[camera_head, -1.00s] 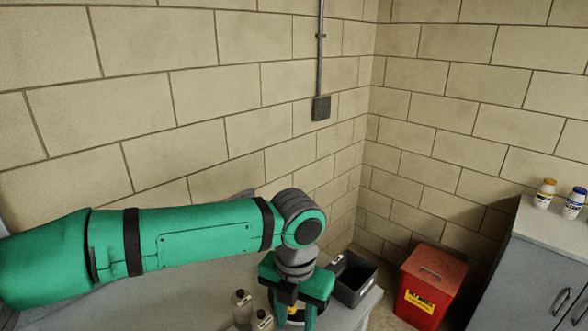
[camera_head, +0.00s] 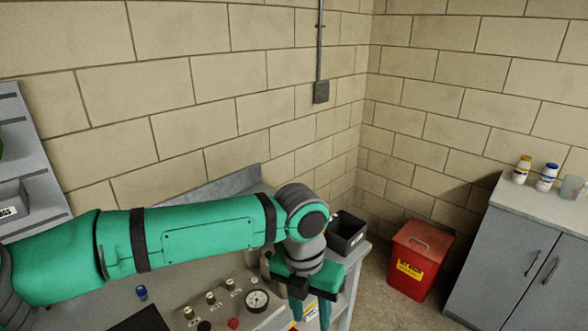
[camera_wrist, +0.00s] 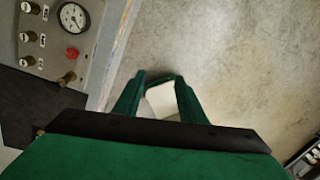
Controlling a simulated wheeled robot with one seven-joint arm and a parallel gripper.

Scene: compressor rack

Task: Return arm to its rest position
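My gripper (camera_head: 311,318) is in the lower middle of the head view, pointing down at the front right end of the bench. Its two green fingers are apart, with their tips cut off by the frame edge. In the wrist view, my gripper (camera_wrist: 161,82) is over bare floor beside the bench. My green arm stretches across the head view from left to right, bent down at the wrist.
A panel with a gauge (camera_head: 257,300) and knobs lies left of my gripper; its gauge (camera_wrist: 73,17) shows in the wrist view. A black bin (camera_head: 346,236) stands at the bench corner. A red box (camera_head: 418,260) and grey cabinet (camera_head: 505,262) stand right, with floor between.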

